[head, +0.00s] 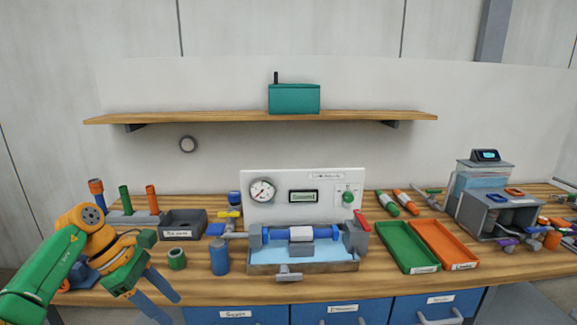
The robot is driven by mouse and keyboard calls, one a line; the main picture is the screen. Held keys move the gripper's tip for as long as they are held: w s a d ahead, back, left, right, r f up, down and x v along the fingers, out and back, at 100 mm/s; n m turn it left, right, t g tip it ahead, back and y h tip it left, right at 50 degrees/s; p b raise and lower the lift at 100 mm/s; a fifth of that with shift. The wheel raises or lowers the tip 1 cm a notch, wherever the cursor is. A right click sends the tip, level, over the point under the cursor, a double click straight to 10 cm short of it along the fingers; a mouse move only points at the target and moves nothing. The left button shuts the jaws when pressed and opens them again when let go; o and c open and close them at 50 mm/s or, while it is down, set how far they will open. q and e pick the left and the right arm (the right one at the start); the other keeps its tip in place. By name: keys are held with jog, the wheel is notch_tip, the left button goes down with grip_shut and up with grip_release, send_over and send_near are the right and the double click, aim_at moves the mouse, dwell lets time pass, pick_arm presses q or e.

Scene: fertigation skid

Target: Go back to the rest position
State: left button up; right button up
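My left arm comes in from the lower left, with a green and orange wrist. My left gripper (174,310) has its two blue-grey fingers spread apart, with nothing visible between them. The fingertips point down and to the right. My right gripper does not show.
A skid with a gauge panel (325,184) and a blue-ended clear pipe stands mid-bench above a shallow basin (262,268). Green (389,229) and orange (455,263) trays lie to its right. A dark bin (203,218) stands behind my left gripper. Blue drawers (232,315) are below.

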pick_arm(q)
jog(key=w+d+f+n+t+h, duration=0.45)
jog(key=d+f+n+h, duration=0.25)
jog(key=d+f+n, duration=0.55)
jog(key=s+a+f+n+t+y, duration=0.1)
jog(key=s+f+n+t+y, duration=0.15)
jog(key=f+n, duration=0.65)
jog(key=s+a+f+n+t+y, duration=0.15)
jog(key=f+n+t+y, duration=0.25)
jog(key=f+n, duration=0.45)
jog(key=s+a+f+n+g+y, duration=0.3)
jog(key=s+f+n, duration=0.5)
jog(key=s, duration=0.3)
jog(key=s+a+f+n+g+y, duration=0.3)
jog(key=s+f+n, duration=0.4)
jog(key=s, duration=0.4)
jog(key=s+f+n+g, duration=0.3)
jog(key=s+n+g, duration=0.1)
jog(key=s, duration=1.1)
jog(key=shift+s+d+n+g, duration=0.25)
jog(key=shift+s+n+g, duration=0.05)
jog(key=shift+n, duration=0.4)
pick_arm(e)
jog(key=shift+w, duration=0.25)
